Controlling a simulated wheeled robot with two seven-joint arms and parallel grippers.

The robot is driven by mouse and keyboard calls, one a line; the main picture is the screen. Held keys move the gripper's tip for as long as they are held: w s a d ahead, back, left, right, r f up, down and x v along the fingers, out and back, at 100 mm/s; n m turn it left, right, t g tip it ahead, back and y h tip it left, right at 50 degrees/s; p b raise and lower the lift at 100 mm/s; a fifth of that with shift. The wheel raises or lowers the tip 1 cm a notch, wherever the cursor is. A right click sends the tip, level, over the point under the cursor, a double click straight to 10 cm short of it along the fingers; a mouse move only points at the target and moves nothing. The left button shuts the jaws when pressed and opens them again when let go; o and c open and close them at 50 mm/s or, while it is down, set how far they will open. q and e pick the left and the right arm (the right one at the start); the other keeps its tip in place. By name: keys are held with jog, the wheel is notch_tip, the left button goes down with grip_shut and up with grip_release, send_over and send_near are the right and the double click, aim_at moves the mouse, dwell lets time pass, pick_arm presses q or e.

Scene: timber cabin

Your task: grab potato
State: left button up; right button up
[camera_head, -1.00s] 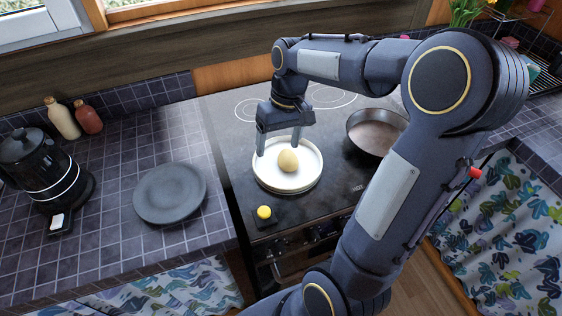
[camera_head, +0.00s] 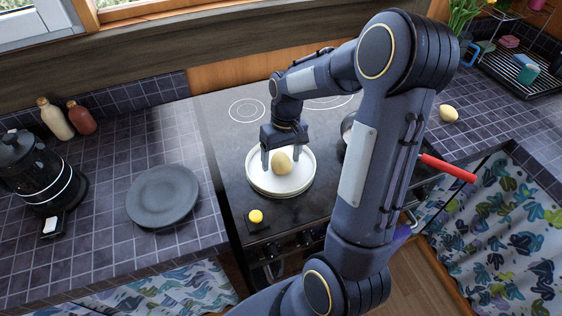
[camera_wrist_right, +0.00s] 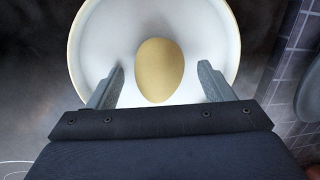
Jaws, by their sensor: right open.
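A tan, egg-shaped potato (camera_head: 281,163) lies on a white round plate (camera_head: 262,189) on the dark stovetop. In the right wrist view the potato (camera_wrist_right: 160,70) sits near the middle of the plate (camera_wrist_right: 100,40). My right gripper (camera_head: 281,165) is open, low over the plate, with one finger on each side of the potato. In the wrist view the right gripper's fingers (camera_wrist_right: 163,84) show gaps to the potato on both sides. A second potato-like item (camera_head: 448,114) lies on the right counter. My left gripper is not in view.
A dark pan (camera_head: 347,130) on the stove is mostly hidden by my right arm. A small yellow item (camera_head: 256,216) is near the stove's front left. A grey plate (camera_head: 162,196) and a kettle (camera_head: 40,170) stand on the left counter. A dish rack (camera_head: 520,70) is at far right.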

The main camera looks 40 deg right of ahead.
jog(key=c, duration=1.1)
